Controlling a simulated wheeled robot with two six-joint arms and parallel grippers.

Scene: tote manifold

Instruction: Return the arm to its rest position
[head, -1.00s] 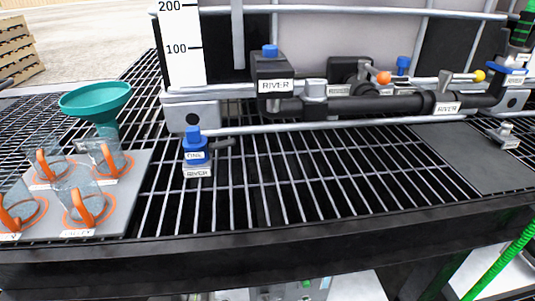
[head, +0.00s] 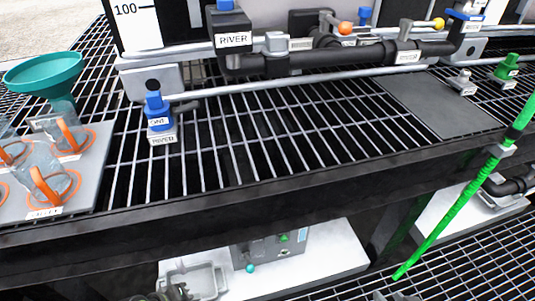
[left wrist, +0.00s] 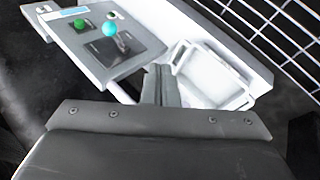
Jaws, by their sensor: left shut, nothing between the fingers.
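My left gripper (head: 174,292) shows at the bottom edge of the head view, low in front of the rack and by a pale open tray (head: 208,281). In the left wrist view its fingers (left wrist: 159,84) are together with nothing between them, and the pale tray (left wrist: 215,75) lies just beyond them to the right. A small grey part (head: 396,296) at the bottom edge of the head view may belong to my right gripper; its fingers cannot be made out.
A grey control box (head: 275,248) with green and teal knobs stands on a white lower shelf (head: 335,250). The black rack edge (head: 250,195) runs above it. Jugs and a teal funnel (head: 42,72) stand at upper left.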

